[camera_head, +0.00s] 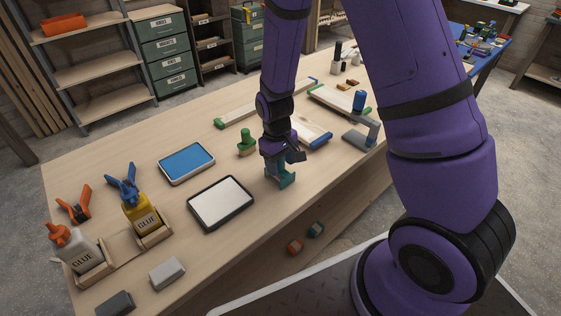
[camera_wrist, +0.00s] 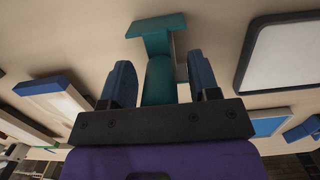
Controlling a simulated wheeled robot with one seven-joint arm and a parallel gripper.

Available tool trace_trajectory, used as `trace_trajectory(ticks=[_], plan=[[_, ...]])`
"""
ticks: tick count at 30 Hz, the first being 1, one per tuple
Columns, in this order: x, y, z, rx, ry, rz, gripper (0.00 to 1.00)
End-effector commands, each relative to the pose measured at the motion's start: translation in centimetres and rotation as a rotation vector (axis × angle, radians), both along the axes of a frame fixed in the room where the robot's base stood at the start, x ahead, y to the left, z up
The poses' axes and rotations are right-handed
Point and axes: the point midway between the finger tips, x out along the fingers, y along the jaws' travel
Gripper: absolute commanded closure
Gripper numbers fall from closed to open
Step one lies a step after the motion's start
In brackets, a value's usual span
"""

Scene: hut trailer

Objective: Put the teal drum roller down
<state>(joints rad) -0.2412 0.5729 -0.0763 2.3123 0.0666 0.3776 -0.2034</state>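The teal drum roller (camera_head: 283,179) is at the right part of the workbench, directly under my gripper (camera_head: 284,158). In the wrist view the roller (camera_wrist: 160,78) stands between the two dark blue fingers of my gripper (camera_wrist: 160,80), with its flat, wider part beyond the fingertips. A narrow gap shows on each side between the roller and the fingers, so my gripper looks open around it. The roller's lower end appears at or very near the bench top; the exact contact cannot be told.
A white pad in a black frame (camera_head: 221,202) lies left of the roller, with a blue pad (camera_head: 186,162) behind it. A green-handled piece (camera_head: 247,142) stands close by. A grey tool with a blue handle (camera_head: 360,131) is at right. The bench's front edge is near.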

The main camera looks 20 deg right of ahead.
Motion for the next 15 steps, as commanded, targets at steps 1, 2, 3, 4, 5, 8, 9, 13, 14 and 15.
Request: trace_trajectory(ticks=[1, 2, 3, 4, 5, 8, 9, 13, 14, 15], plan=[[0.0, 0.0, 0.0, 0.000, 0.000, 0.000, 0.44], [0.0, 0.0, 0.0, 0.000, 0.000, 0.000, 0.44], [0.0, 0.0, 0.0, 0.000, 0.000, 0.000, 0.44], [0.0, 0.0, 0.0, 0.000, 0.000, 0.000, 0.44], [0.0, 0.0, 0.1, 0.000, 0.000, 0.000, 0.44], [0.0, 0.0, 0.5, 0.000, -0.001, 0.000, 0.44], [0.1, 0.0, 0.9, 0.001, -0.002, 0.000, 0.44], [0.4, 0.1, 2.7, 0.002, -0.005, 0.000, 0.44], [0.4, 0.1, 3.2, 0.002, -0.005, 0.000, 0.44], [0.5, 0.2, 4.0, 0.002, -0.006, -0.001, 0.44]])
